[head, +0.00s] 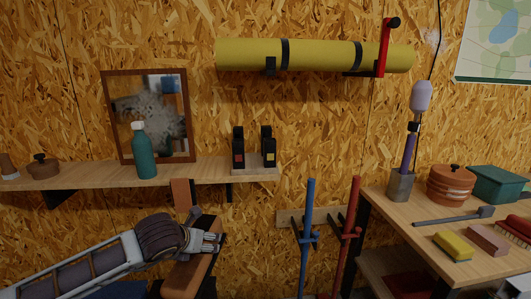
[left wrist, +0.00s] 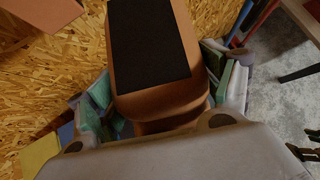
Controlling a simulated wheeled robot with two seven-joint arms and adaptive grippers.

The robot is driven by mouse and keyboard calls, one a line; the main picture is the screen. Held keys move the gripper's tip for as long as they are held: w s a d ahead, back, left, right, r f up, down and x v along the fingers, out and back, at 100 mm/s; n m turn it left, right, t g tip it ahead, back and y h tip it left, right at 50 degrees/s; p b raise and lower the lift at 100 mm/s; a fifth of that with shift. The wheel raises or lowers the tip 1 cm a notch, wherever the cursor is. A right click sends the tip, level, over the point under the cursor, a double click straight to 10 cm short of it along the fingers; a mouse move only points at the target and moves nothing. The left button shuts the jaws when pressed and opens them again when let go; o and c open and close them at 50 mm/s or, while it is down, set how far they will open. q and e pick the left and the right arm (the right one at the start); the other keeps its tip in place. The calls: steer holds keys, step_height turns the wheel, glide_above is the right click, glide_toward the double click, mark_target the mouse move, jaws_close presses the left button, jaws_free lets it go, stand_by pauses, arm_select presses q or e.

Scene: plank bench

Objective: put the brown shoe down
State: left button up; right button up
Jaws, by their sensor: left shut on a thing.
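My left gripper (head: 214,241) is shut on the brown shoe (head: 190,272), which is in front of the board wall, below the wall shelf. The shoe is long and smooth, and slants down toward the bottom edge in the head view. In the left wrist view the shoe (left wrist: 155,104) shows up close, brown with a dark flat panel, between the gripper's fingers. I cannot tell whether its lower end touches anything. My right gripper is not in view.
The wooden bench (head: 410,213) holds a terracotta pot, brushes and a yellow sponge.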

arm_select(q)
steer(key=s+d+f+m+h, duration=0.1)
steer(key=d+f, duration=0.2)
steer(key=d, duration=0.9)
steer(key=shift+s+d+f+m, duration=0.2)
steer(key=shift+s+m, duration=0.1)
steer(key=shift+m, duration=0.1)
